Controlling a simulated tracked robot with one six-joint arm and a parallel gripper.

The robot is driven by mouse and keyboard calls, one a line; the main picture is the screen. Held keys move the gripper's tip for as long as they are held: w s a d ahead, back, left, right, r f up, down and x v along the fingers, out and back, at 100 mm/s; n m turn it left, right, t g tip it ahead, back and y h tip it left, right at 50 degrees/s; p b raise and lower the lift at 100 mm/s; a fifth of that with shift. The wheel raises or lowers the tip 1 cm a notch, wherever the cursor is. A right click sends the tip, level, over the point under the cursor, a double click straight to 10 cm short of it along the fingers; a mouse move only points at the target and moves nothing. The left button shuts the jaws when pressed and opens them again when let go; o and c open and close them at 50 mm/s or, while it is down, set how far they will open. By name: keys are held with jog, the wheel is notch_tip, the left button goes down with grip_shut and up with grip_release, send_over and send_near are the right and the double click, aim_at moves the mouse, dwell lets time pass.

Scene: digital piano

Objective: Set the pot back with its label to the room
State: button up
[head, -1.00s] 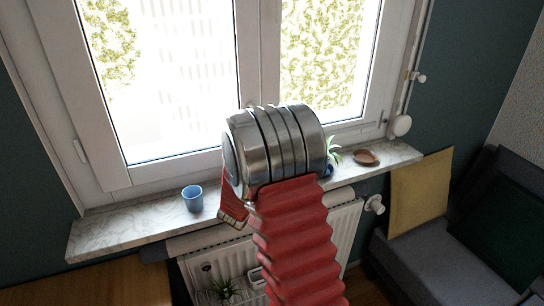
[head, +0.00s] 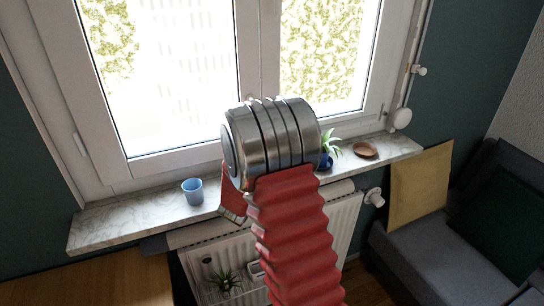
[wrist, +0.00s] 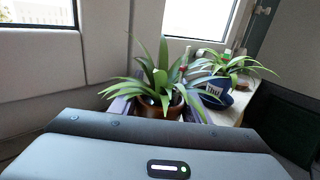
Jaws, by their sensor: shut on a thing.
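In the wrist view, a brown pot (wrist: 158,111) with a long-leaved green plant stands upright between the purple fingers of my gripper (wrist: 160,104). The gripper is shut on this pot. No label shows on the part of it that I see; the grey housing hides its lower part. Behind it to the right, a dark blue pot (wrist: 214,92) with a similar plant shows a white label with dark letters. In the head view this blue pot (head: 326,162) is on the sill, partly behind my arm. My arm hides the gripper and brown pot there.
The marble windowsill (head: 120,227) bears a light blue cup (head: 192,191) at left and a terracotta saucer (head: 365,150) at right. The sill between cup and left end is clear. Another plant (head: 224,282) is low before the radiator (head: 345,230).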

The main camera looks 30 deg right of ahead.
jog(key=shift+f, duration=0.2)
jog(key=o, duration=1.3)
jog(key=shift+o, duration=0.2)
jog(key=shift+v, duration=2.5)
jog(key=v, duration=1.3)
jog(key=shift+s+a+f, duration=0.15)
jog(key=shift+s+a, duration=0.1)
jog(key=shift+a, duration=0.05)
